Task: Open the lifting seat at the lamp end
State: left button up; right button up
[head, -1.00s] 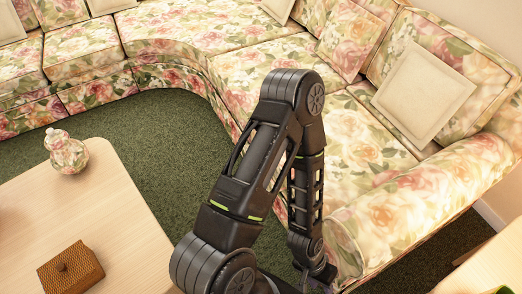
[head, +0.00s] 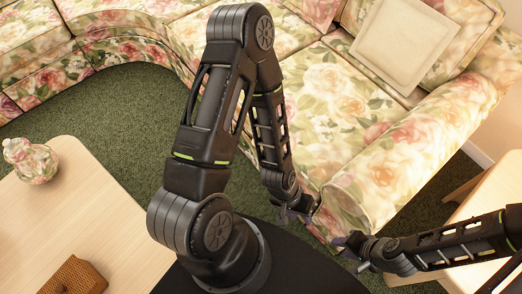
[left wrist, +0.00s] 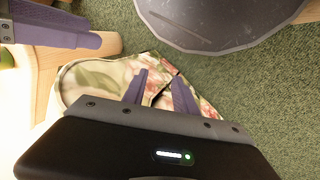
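The floral sofa's seat (head: 335,105) beside its rolled arm (head: 415,140) lies beyond my left arm. No lamp is in view, so I cannot confirm this is the lamp end. The seat looks down flat. My left gripper (head: 302,214) is low by the front of the sofa arm. In the left wrist view its fingers (left wrist: 159,77) are apart with nothing between them, and floral fabric (left wrist: 105,72) shows behind. My right gripper (head: 350,252) is near the left one, in front of the sofa arm, with its fingers apart. The seat's front edge is partly hidden by my left arm.
A pale wooden table (head: 95,205) with a floral jar (head: 30,160) and a woven box (head: 75,277) stands at left. A wooden side table (head: 490,205) is at right. A cream cushion (head: 405,45) leans on the backrest. Green carpet (head: 105,110) lies between.

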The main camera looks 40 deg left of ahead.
pick_arm(q)
jog(key=w+a+f+n+t+y+b, duration=0.1)
jog(key=w+a+f+n+y+b, duration=0.1)
jog(key=w+a+f+n+b, duration=0.65)
jog(key=w+a+n+b, duration=0.2)
jog(key=w+a+b, duration=0.2)
jog(key=a, duration=0.5)
jog(key=w+a+n+y+b, duration=0.1)
jog(key=w+a+b, duration=0.4)
jog(key=a, duration=0.5)
jog(key=shift+a+n+y+b, duration=0.3)
jog(key=shift+n+b, duration=0.15)
jog(key=shift+b, duration=0.15)
jog(key=shift+f, duration=0.15)
jog(key=f, duration=0.2)
jog(key=w+f+b, duration=0.1)
jog(key=f, duration=0.2)
jog(key=f+b, duration=0.1)
jog(key=f, duration=0.1)
jog(key=shift+w+d+f, duration=0.25)
jog(key=shift+w+f, duration=0.05)
